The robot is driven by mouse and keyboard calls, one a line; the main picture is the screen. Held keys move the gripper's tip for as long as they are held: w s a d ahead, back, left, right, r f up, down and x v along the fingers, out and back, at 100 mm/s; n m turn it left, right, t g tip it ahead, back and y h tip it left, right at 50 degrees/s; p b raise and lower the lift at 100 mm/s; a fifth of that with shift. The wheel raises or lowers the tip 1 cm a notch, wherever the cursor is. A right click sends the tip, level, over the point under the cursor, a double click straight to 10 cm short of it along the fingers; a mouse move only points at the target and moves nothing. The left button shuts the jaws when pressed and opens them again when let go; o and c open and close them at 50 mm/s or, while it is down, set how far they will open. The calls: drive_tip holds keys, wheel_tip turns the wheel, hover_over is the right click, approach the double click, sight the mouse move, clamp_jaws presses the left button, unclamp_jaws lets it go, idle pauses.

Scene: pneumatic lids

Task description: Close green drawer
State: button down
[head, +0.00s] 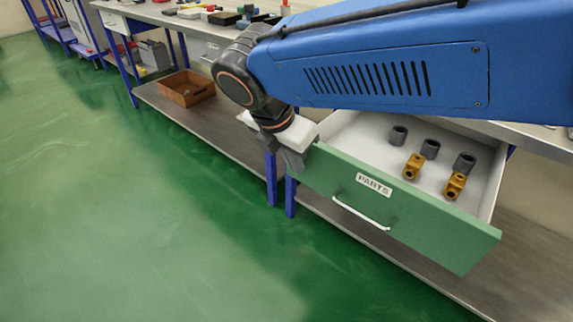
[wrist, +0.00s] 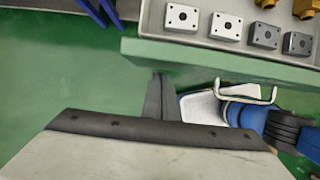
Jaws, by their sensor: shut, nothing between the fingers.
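The green drawer (head: 420,222) is pulled out from the bench. Its front bears a "PARTS" label (head: 374,185) and a silver bar handle (head: 360,214). In the wrist view the drawer front (wrist: 215,62) crosses the upper part, with the handle (wrist: 245,92) right of my fingers. My gripper (head: 294,160) is shut and empty at the left end of the drawer front, away from the handle. In the wrist view my gripper's fingertips (wrist: 159,78) are close to the front face; I cannot tell whether they touch it.
Grey cylinders (head: 430,149) and brass fittings (head: 454,186) lie in the drawer; the wrist view shows square metal plates (wrist: 182,18) there. A brown bin (head: 186,88) sits on the lower shelf (head: 225,125). The green floor (head: 130,220) in front is clear.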

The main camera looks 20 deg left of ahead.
drive_tip(key=shift+w, duration=0.25)
hover_over(353, 133)
drive_tip(key=shift+w, duration=0.1)
idle(0.7)
idle(0.4)
